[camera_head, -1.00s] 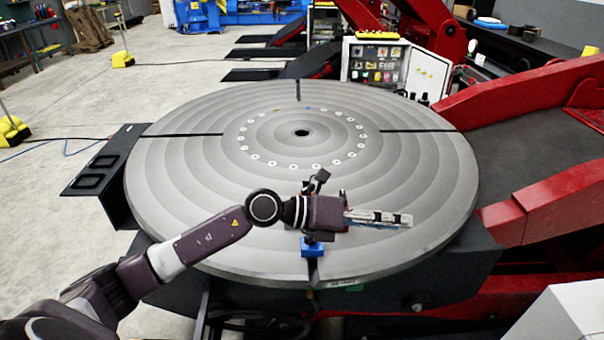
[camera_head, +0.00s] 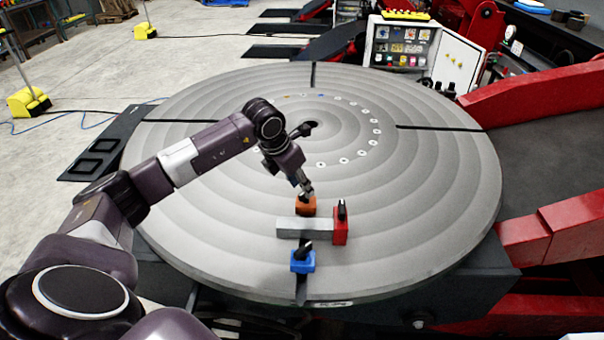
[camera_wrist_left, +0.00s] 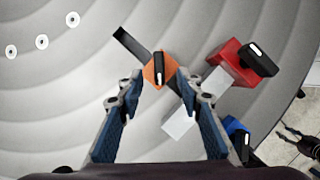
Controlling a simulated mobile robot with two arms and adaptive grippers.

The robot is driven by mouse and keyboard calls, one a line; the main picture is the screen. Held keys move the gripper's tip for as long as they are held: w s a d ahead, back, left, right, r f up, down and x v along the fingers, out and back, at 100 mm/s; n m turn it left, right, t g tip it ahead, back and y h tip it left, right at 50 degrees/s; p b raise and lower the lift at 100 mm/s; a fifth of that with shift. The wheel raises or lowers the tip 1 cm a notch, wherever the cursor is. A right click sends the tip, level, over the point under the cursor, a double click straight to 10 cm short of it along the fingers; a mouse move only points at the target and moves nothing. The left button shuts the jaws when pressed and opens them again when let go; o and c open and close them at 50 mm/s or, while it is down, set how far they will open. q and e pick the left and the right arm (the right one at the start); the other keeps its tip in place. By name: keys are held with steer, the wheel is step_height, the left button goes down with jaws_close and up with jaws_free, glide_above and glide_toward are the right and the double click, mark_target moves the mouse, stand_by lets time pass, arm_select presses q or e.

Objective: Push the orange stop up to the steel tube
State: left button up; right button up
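The orange stop (camera_head: 306,206) with a dark knob sits on the round plate (camera_head: 420,180), just behind the steel tube (camera_head: 290,227). The tube lies flat, its right end at the red stop (camera_head: 340,226); the blue stop (camera_head: 302,262) is in front of it. My left gripper (camera_head: 305,190) points down at the orange stop from behind. In the left wrist view, my left gripper (camera_wrist_left: 160,80) is open with the orange stop (camera_wrist_left: 158,72) between its fingertips. A finger hides part of the steel tube (camera_wrist_left: 180,123); a small gap seems to separate stop and tube. My right gripper is out of view.
Dark slots (camera_head: 440,128) cut the plate, one running under the orange and blue stops. A ring of small holes (camera_head: 376,133) surrounds the centre hole. Red machine arms (camera_head: 540,100) stand at the right. The plate's right half is clear.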

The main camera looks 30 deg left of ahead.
mark_target(306, 206)
arm_select(q)
steer(key=x, duration=0.3)
steer(key=shift+r+p, duration=0.1)
steer(key=shift+p, duration=0.25)
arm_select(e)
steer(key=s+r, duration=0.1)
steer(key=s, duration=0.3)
arm_select(q)
steer(key=shift+w+f, duration=0.5)
steer(key=shift+f, duration=0.15)
steer(key=shift+w+d+f, duration=0.1)
steer(key=shift+w+f, duration=0.05)
steer(key=shift+f, duration=0.3)
steer(key=c, duration=0.5)
jaws_close()
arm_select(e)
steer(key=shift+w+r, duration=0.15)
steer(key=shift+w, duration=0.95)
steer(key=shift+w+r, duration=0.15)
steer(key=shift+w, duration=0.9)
